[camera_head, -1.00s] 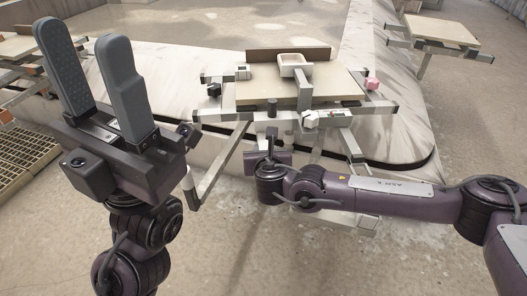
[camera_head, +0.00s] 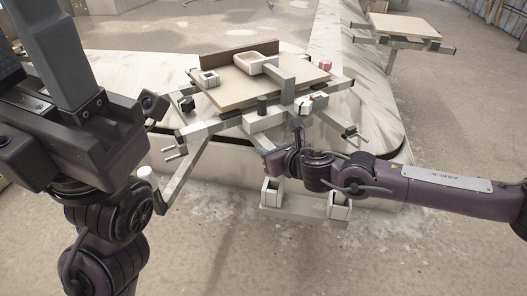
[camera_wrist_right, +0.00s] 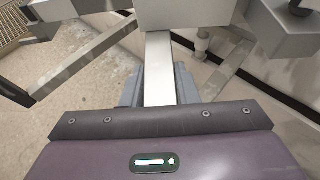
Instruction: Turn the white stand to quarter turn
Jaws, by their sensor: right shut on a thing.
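The white stand has pale metal arms (camera_head: 185,178) spreading out under a cream board (camera_head: 235,97). The board sits skewed in the head view, its front edge rising to the right. My right gripper (camera_head: 296,136) is at the stand's near side. In the right wrist view, its fingers (camera_wrist_right: 160,88) are shut on a flat pale bar (camera_wrist_right: 160,65) of the stand, one finger on each side. My left gripper (camera_head: 35,75) is at the upper left of the head view, open and empty, its fingers partly cut off by the frame.
The board bears a brown strip (camera_head: 241,54), a cream tray (camera_head: 252,64) and a small white holder (camera_head: 208,79). A pink piece (camera_head: 325,66) is at its right. A similar stand (camera_head: 405,28) is at the upper right. Concrete floor (camera_head: 240,255) is open in front.

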